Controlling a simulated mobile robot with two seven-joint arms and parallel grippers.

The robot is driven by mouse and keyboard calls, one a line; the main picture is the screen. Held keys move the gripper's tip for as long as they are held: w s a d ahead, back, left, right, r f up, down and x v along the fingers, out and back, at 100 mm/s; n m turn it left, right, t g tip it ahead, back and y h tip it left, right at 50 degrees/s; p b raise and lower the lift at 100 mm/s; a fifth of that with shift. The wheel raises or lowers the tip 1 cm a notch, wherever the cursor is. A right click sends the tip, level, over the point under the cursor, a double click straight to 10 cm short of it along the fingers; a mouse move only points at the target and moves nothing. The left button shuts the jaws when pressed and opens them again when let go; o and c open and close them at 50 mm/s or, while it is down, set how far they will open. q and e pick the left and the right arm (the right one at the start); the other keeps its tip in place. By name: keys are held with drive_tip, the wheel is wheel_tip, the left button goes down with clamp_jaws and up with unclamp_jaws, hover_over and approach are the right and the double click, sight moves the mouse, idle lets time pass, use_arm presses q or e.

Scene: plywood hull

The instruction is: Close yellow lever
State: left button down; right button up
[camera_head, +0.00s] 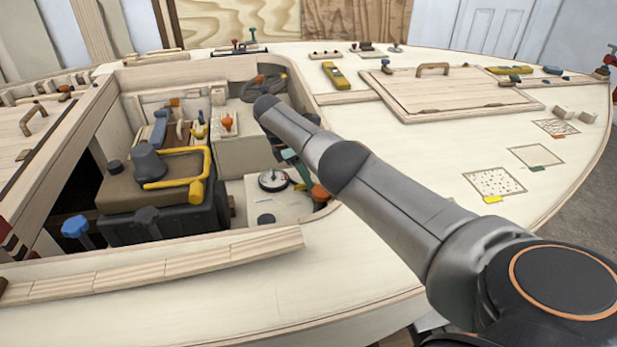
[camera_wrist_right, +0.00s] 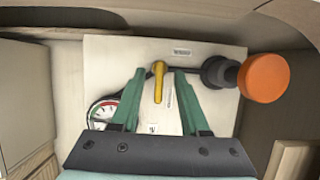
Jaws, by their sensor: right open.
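In the right wrist view, a yellow lever (camera_wrist_right: 158,83) stands over a pale panel (camera_wrist_right: 107,52), between the two green fingers of my right gripper (camera_wrist_right: 160,100). The fingers are apart, one on each side of the lever; I cannot tell whether either touches it. In the head view, my right gripper (camera_head: 296,166) reaches down into the cockpit beside a round gauge (camera_head: 272,180). The lever is hidden there behind my arm and gripper. My left gripper is not in view.
A dark rod with an orange knob (camera_wrist_right: 263,78) lies just right of the fingers. The gauge also shows in the wrist view (camera_wrist_right: 101,113), close by the left finger. Cockpit walls surround the panel. An engine with a yellow handle (camera_head: 181,183) stands to the left.

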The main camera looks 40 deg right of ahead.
drive_tip(key=p+v, duration=0.1)
drive_tip(key=v, duration=0.9)
drive_tip(key=shift+r, duration=0.35)
